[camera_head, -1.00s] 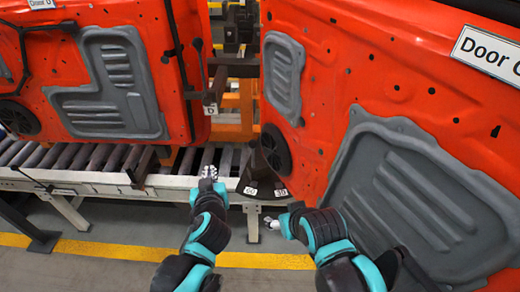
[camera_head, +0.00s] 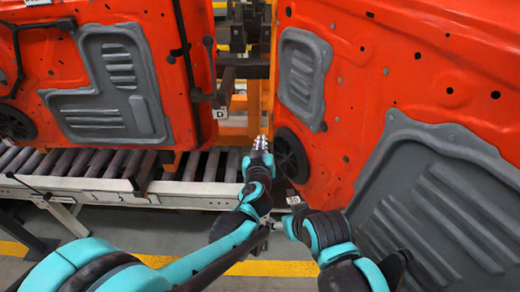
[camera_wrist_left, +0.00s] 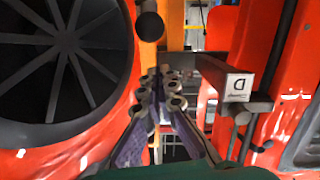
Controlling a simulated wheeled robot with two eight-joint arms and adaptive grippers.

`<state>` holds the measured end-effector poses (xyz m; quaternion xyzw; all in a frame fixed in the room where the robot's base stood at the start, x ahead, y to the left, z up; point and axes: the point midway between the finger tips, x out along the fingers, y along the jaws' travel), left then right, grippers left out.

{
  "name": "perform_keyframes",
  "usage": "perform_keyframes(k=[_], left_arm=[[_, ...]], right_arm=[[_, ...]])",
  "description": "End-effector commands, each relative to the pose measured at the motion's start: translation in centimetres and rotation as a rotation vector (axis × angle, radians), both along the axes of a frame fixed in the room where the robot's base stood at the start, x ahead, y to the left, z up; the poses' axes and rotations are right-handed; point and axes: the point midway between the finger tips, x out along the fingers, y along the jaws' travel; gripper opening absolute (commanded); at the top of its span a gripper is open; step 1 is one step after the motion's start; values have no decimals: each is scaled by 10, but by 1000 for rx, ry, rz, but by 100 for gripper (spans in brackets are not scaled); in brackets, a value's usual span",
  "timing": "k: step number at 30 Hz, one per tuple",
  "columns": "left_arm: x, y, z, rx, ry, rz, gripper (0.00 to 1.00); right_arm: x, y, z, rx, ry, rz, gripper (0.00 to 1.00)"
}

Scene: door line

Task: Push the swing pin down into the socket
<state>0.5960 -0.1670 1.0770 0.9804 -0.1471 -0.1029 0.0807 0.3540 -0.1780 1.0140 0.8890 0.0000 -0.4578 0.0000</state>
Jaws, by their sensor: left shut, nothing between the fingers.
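My left gripper (camera_head: 262,143) is shut and empty. It is in front of the gap between the two orange doors, just left of the round black speaker (camera_head: 291,155). In the left wrist view its fingertips (camera_wrist_left: 165,85) are together, near a black bar (camera_wrist_left: 225,75) with a white D label (camera_wrist_left: 238,87). The same D label (camera_head: 217,95) shows in the head view, left of and above the gripper. A black rounded knob (camera_wrist_left: 149,25) shows near the fingertips. I cannot tell which part is the swing pin; the socket is not clear. My right gripper (camera_head: 275,226) is low, partly hidden behind my left arm.
Orange doors with grey panels stand left (camera_head: 100,85) and right (camera_head: 440,120). A roller conveyor (camera_head: 100,165) runs below the left door. Dark brackets (camera_head: 243,70) and an orange frame fill the gap. A yellow floor line (camera_head: 170,262) crosses the floor in front.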

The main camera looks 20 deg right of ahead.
Motion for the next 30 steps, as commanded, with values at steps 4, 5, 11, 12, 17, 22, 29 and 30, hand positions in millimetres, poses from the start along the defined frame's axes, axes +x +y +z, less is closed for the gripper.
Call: perform_keyframes(k=[4, 5, 11, 12, 17, 22, 29, 30], left_arm=[[0, -3, -18, 0, 0, 0, 0], [0, -4, -20, 0, 0, 0, 0], [0, -4, -23, 0, 0, 1, 0], [0, -4, -23, 0, 0, 1, 0], [0, -4, -22, 0, 0, 1, 0], [0, -4, -32, 0, 0, 1, 0], [0, -4, -69, 0, 0, 1, 0], [0, -4, -73, 0, 0, 1, 0]], right_arm=[[0, 0, -10, 0, 0, 0, 65], [0, 0, -11, 0, 0, 0, 65], [0, 0, -11, 0, 0, 0, 65], [0, 0, -11, 0, 0, 0, 65], [0, 0, -11, 0, 0, 0, 65], [0, 0, -19, 0, 0, 0, 65], [0, 0, -47, 0, 0, 0, 65], [0, 0, -49, 0, 0, 0, 65]])
